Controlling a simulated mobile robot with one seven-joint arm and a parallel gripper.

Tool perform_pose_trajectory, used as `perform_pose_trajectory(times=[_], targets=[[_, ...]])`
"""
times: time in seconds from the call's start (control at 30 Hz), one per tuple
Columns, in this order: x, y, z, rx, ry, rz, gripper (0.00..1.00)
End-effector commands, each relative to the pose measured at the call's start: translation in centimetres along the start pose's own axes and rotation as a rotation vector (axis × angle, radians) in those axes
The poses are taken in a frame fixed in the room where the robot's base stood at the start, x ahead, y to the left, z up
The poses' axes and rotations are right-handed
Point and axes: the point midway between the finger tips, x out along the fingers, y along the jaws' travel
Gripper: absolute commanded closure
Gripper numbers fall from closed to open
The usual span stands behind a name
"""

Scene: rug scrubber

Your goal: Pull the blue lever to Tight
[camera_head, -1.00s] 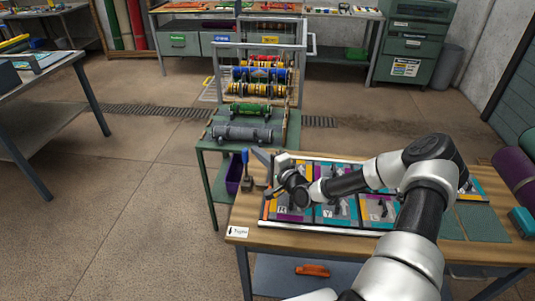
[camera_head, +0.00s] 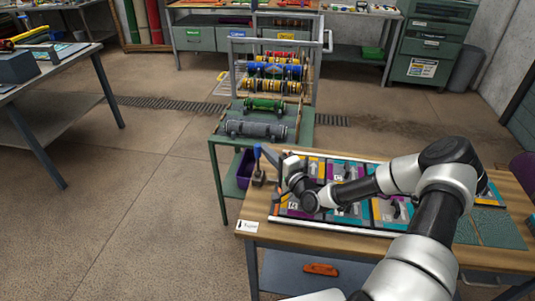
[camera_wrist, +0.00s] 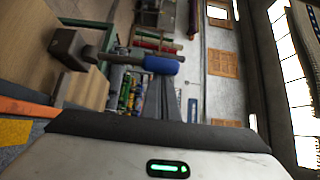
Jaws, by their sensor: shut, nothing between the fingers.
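The blue lever (camera_head: 257,152) stands roughly upright on a dark base (camera_head: 259,178) at the left end of the workbench. In the wrist view its blue grip (camera_wrist: 163,65) sits on a grey stem that runs left to a block. My gripper (camera_head: 268,156) is shut and empty, just right of the blue grip in the head view. In the wrist view its grey fingers (camera_wrist: 168,98) reach close to the blue grip; I cannot tell whether they touch. A white label (camera_head: 248,227) with an arrow is on the bench's front left corner; its text is too small to read surely.
A colourful panel board (camera_head: 320,222) lies on the bench (camera_head: 262,212) under my arm. A green cart (camera_head: 222,150) with rollers and spools stands behind. The floor to the left is open.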

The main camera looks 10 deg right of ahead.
Motion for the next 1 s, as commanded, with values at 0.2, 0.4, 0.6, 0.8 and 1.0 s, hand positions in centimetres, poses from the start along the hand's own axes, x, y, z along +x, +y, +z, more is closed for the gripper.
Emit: perform_pose_trajectory(times=[0.2,0.4,0.6,0.8,1.0], targets=[[-0.5,0.6,0.5,-0.038,-0.001,-0.041,1.00],[-1.3,1.1,1.3,-0.115,-0.002,-0.121,1.00],[-2.4,1.4,2.4,-0.216,-0.002,-0.226,1.00],[-3.2,1.2,3.1,-0.284,-0.002,-0.297,1.00],[-3.6,1.2,3.6,-0.282,-0.003,-0.295,1.00]])
